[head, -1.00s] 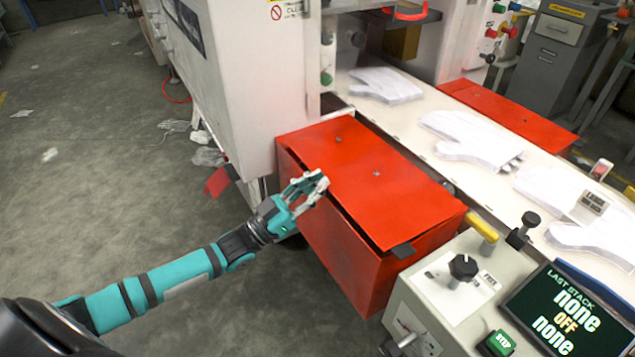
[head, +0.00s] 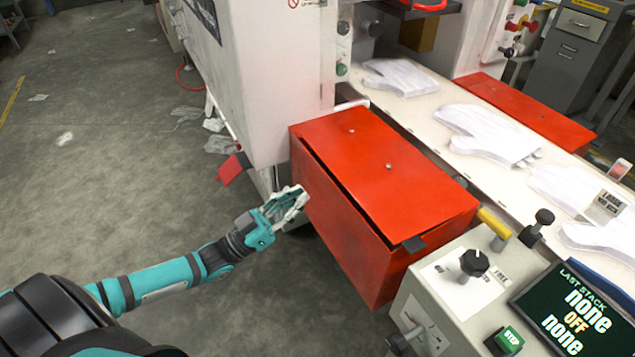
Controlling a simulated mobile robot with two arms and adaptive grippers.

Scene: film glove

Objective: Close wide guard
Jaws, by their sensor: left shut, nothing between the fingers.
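The wide guard appears to be the large red box-shaped cover (head: 385,172) at the near side of the machine's conveyor. Its top panel lies almost flat, with a narrow dark gap along its front edge above the red front face. My left gripper (head: 298,196) is shut and empty, just left of the cover's front face and below the top panel's edge. I cannot tell whether it touches the face. My right gripper is not in view.
The control box with a black knob (head: 474,262) and a screen (head: 575,310) stands right of the cover. White glove stacks (head: 485,132) lie on the pale conveyor (head: 440,95). A second red cover (head: 525,110) is on the far side. The floor at left is mostly clear.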

